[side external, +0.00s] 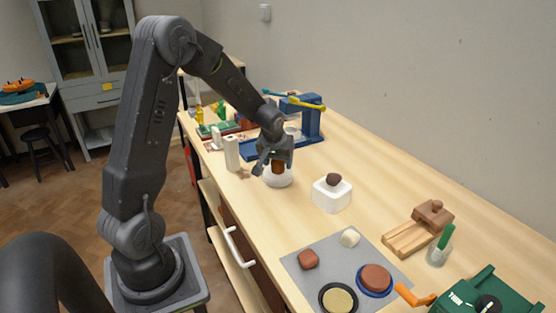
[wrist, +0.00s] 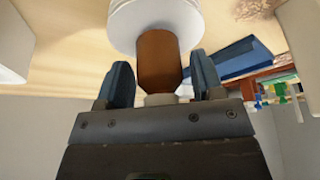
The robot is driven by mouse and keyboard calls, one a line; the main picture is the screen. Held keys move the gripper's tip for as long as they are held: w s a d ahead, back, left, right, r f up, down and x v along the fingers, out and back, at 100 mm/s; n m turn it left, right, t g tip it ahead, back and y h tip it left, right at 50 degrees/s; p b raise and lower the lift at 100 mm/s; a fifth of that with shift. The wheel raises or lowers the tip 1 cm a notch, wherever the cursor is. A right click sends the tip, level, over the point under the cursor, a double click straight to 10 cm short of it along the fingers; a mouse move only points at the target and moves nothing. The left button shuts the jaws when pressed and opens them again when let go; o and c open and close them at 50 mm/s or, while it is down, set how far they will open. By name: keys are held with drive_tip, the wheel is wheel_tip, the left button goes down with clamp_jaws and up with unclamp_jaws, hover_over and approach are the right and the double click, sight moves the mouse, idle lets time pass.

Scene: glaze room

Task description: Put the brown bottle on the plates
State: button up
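The brown bottle (side external: 278,168) is upright at the white round plates (side external: 278,182) and appears to rest on them. In the wrist view the bottle (wrist: 158,62) has a brown body and a pale neck, with its far end against the stacked white plates (wrist: 125,22). My gripper (side external: 274,162) is over the bottle from above. In the wrist view my gripper's two blue fingers (wrist: 160,82) stand on either side of the bottle, with a small gap showing at the right finger. The fingers look open around it. The exact contact under the bottle is hard to see.
A white block with a dark lump (side external: 333,193) stands right of the plates. White upright containers (side external: 232,153) stand to the left, and a blue press (side external: 307,121) behind. A grey mat (side external: 330,257) with several round pieces lies in front. Some bench between is clear.

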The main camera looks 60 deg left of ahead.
drive_tip(key=shift+o, duration=0.5)
drive_tip(key=shift+r, duration=0.1)
drive_tip(key=shift+r, duration=0.25)
drive_tip(key=v, duration=1.1)
drive_tip(key=s+d+r+m+t+h, duration=0.1)
drive_tip(key=s+d+r+m, duration=0.2)
drive_tip(key=s+d, duration=0.5)
drive_tip(key=s+d+r+m+t+h, duration=0.1)
drive_tip(key=s+d+m, duration=0.5)
drive_tip(key=d, duration=0.8)
drive_tip(key=s+r+h, duration=0.1)
drive_tip(key=s, duration=0.1)
drive_tip(key=shift+s+r, duration=0.35)
